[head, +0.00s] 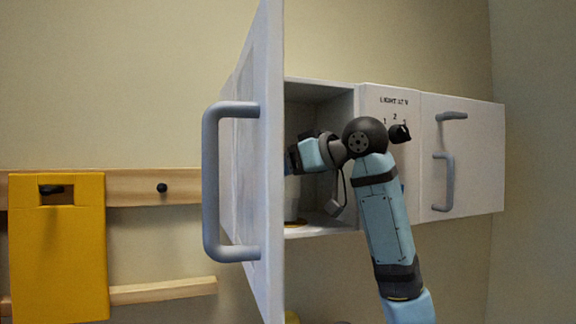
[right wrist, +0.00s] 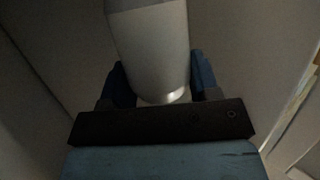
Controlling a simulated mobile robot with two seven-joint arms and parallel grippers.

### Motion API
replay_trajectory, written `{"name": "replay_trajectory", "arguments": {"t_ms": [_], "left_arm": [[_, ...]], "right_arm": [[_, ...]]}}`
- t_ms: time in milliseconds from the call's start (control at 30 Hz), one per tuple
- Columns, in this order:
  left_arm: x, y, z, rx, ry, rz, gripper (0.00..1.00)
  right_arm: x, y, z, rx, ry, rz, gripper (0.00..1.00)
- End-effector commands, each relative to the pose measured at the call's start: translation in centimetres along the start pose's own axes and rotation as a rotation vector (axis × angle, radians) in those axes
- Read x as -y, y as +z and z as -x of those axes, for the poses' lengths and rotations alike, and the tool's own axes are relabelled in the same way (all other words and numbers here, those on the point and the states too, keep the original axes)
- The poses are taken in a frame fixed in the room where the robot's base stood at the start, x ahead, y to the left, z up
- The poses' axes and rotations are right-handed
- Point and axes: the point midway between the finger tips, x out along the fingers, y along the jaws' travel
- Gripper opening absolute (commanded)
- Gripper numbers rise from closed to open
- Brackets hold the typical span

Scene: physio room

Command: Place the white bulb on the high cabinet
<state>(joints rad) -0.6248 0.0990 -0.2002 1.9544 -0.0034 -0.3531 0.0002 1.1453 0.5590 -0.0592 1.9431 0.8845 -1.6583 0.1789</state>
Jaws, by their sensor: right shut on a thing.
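The high cabinet (head: 478,178) is white and hangs on the wall; its left compartment is open. Its door (head: 262,160) stands swung out toward me, with a grey handle. My right arm reaches into the open compartment, and my right gripper (head: 291,160) is partly hidden behind the door edge. In the right wrist view the gripper (right wrist: 160,92) is shut on a pale, whitish-grey rounded body, which I take as the white bulb (right wrist: 152,45). Its far end runs out of the picture top. The bulb is not clearly visible in the head view. My left gripper is not in view.
A dark and yellow item (head: 295,221) lies on the compartment floor, partly hidden by the door. The cabinet's right door (head: 462,150) is closed. A yellow board (head: 58,250) hangs on a wooden wall rail (head: 150,188) at left. Compartment walls are close around the gripper.

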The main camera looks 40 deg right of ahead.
Motion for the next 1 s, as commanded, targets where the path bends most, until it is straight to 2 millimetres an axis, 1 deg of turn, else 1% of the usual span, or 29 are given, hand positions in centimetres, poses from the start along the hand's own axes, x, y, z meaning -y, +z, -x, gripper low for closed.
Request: {"name": "replay_trajectory", "arguments": {"t_ms": [167,200,233,533,633,767,1000], "left_arm": [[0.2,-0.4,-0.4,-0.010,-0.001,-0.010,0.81],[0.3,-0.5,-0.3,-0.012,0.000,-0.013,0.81],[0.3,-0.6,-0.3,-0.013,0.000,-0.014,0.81],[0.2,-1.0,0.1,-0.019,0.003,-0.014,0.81],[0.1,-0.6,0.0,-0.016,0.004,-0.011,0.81],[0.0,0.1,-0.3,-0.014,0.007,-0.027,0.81],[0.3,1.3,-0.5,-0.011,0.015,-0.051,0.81]], "right_arm": [[0.0,0.3,-0.1,0.000,0.000,0.000,0.11],[0.0,0.3,-0.1,0.000,0.000,0.000,0.61],[0.0,0.3,-0.1,0.000,0.000,0.000,0.67],[0.0,0.1,0.0,0.000,0.000,0.000,0.67],[0.0,0.1,0.6,0.000,0.001,0.000,0.67],[0.0,0.2,2.8,-0.003,0.002,0.001,0.67],[0.0,0.1,8.1,-0.004,0.002,0.001,0.67]]}}
